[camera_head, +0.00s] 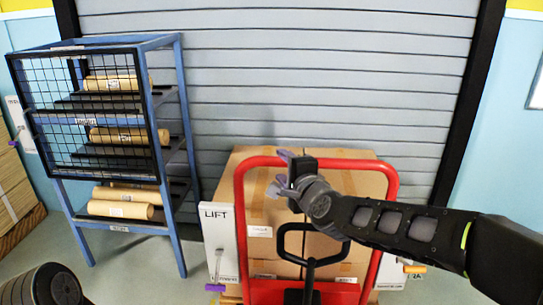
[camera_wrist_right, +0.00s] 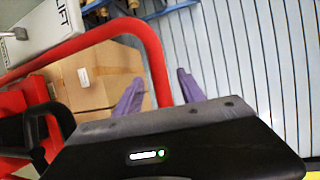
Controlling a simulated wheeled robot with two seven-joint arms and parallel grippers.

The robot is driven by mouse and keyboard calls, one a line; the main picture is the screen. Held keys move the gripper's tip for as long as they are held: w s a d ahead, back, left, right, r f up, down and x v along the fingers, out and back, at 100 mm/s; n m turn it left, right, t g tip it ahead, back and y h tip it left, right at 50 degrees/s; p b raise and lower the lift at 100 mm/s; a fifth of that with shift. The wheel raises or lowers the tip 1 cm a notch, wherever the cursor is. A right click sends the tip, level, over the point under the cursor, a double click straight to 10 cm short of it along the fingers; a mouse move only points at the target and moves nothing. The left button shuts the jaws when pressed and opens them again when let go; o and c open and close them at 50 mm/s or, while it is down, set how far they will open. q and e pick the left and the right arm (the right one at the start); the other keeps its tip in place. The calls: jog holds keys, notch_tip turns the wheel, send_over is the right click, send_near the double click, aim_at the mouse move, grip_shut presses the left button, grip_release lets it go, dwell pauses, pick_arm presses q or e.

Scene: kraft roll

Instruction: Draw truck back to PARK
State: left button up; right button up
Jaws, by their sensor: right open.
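The truck is a red pallet truck with a tall hoop frame (camera_head: 391,200) and a black loop handle (camera_head: 283,240) in front. It carries brown cardboard boxes (camera_head: 340,185). My right gripper (camera_head: 279,172) is open at the top bar of the red hoop. In the right wrist view its purple fingers (camera_wrist_right: 158,85) stand on either side of the red bar (camera_wrist_right: 153,60), with a gap showing; contact cannot be told. My left gripper is out of view; only a dark part of my left arm shows at the lower left. No PARK marking is readable.
A white LIFT panel (camera_head: 219,240) with a purple-gripped lever stands left of the truck. A blue rack (camera_head: 180,150) with a mesh front holds kraft rolls (camera_head: 125,202). A grey shutter (camera_head: 300,70) closes off the back.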

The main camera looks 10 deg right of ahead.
aim_at(273, 158)
jog(key=shift+p+x, duration=0.8)
jog(key=shift+x, duration=3.25)
jog(key=shift+f, duration=0.1)
jog(key=shift+c, duration=0.2)
grip_shut()
